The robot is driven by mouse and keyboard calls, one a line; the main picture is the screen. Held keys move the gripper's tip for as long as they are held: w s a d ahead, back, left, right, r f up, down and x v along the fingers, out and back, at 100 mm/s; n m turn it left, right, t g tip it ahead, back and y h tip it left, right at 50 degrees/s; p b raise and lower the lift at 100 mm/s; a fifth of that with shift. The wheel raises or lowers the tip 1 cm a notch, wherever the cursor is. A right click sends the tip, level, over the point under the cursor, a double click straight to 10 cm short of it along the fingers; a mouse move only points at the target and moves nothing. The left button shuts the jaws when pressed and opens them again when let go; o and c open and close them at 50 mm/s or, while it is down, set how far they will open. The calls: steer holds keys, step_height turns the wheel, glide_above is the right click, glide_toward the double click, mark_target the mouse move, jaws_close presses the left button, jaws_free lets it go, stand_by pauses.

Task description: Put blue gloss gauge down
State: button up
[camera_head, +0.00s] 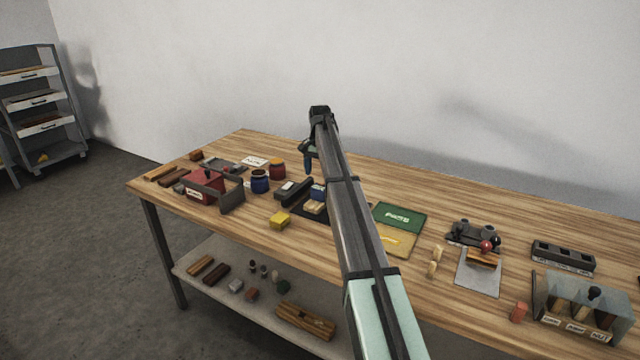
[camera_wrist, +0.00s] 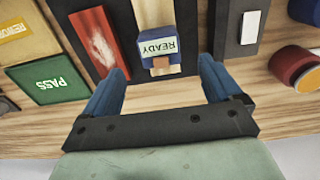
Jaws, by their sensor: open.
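The blue gloss gauge (camera_wrist: 155,46), a small blue block with a pale "READY" label, sits on a light wooden strip (camera_wrist: 150,10) over a dark tray (camera_wrist: 186,62) in the wrist view. In the head view a bit of the blue gauge (camera_head: 317,191) shows beside my arm. My gripper (camera_wrist: 162,72) is open and empty, its blue fingers apart on either side of the gauge's near end, not touching it. In the head view my gripper (camera_head: 308,164) hangs above the table beyond the tray; my arm partly hides the area.
A red panel (camera_wrist: 95,40) lies left of the gauge, and a dark block with a white label (camera_wrist: 250,27) lies right. Green "PASS" (camera_head: 398,217) and yellow (camera_head: 396,240) mats are nearby. Blue (camera_head: 260,182) and red (camera_head: 277,170) jars stand left. Bare wood lies behind the tray.

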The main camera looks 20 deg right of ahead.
mark_target(320, 186)
steer(key=shift+r, duration=1.95)
